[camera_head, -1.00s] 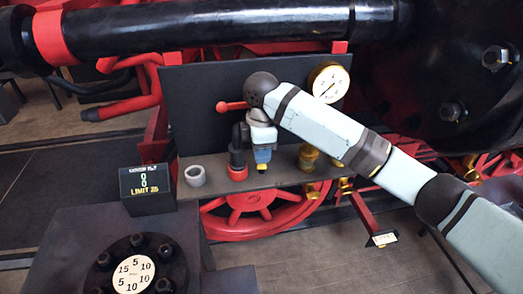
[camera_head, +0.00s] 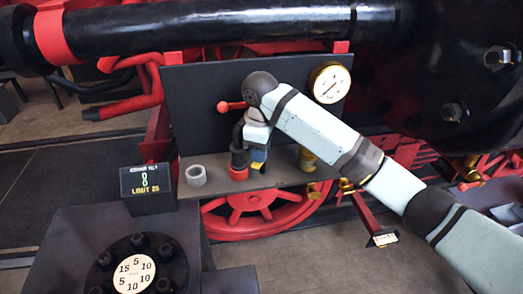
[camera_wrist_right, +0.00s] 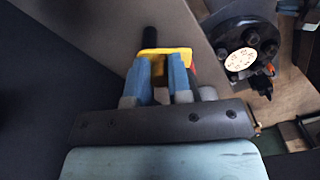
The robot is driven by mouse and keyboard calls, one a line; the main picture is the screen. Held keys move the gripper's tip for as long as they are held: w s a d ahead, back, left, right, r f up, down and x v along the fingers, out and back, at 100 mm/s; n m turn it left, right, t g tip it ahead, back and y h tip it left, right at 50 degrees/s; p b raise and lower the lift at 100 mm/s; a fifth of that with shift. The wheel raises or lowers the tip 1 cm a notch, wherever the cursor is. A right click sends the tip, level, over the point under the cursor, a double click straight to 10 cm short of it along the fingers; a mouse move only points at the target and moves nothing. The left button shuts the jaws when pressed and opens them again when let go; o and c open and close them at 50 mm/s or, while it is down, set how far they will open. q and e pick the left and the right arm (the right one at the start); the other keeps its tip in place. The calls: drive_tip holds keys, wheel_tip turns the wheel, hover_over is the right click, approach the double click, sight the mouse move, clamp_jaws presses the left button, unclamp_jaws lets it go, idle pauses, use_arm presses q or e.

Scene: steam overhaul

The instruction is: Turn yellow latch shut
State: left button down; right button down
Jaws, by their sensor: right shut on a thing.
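The yellow latch (camera_wrist_right: 165,53) shows in the right wrist view at the tips of my right gripper (camera_wrist_right: 165,72). Its blue fingers are shut on the latch, one on each side. A little red shows beside the latch. In the head view my right gripper (camera_head: 258,156) is tilted, low over the dark shelf, next to a black upright fitting with a red base (camera_head: 238,173). The arm and the fingers hide most of the latch there. My left gripper is not in view.
A grey ring (camera_head: 195,175) stands on the shelf (camera_head: 212,188) to the left. A gauge (camera_head: 329,83) and a red lever (camera_head: 232,106) are close to my right arm. A small display box (camera_head: 146,187) and a bolted numbered dial (camera_head: 134,272) are at the lower left.

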drive_tip(key=m, duration=0.6)
drive_tip(key=shift+w+a, duration=0.2)
drive_tip(key=shift+a, duration=0.1)
drive_tip(key=m, duration=0.4)
drive_tip(key=shift+w, duration=0.2)
drive_tip(key=shift+m, duration=0.5)
drive_tip(key=c, duration=1.1)
unclamp_jaws()
drive_tip(key=shift+o, duration=0.2)
wheel_tip(320, 180, up, 14)
drive_tip(key=shift+f, duration=0.1)
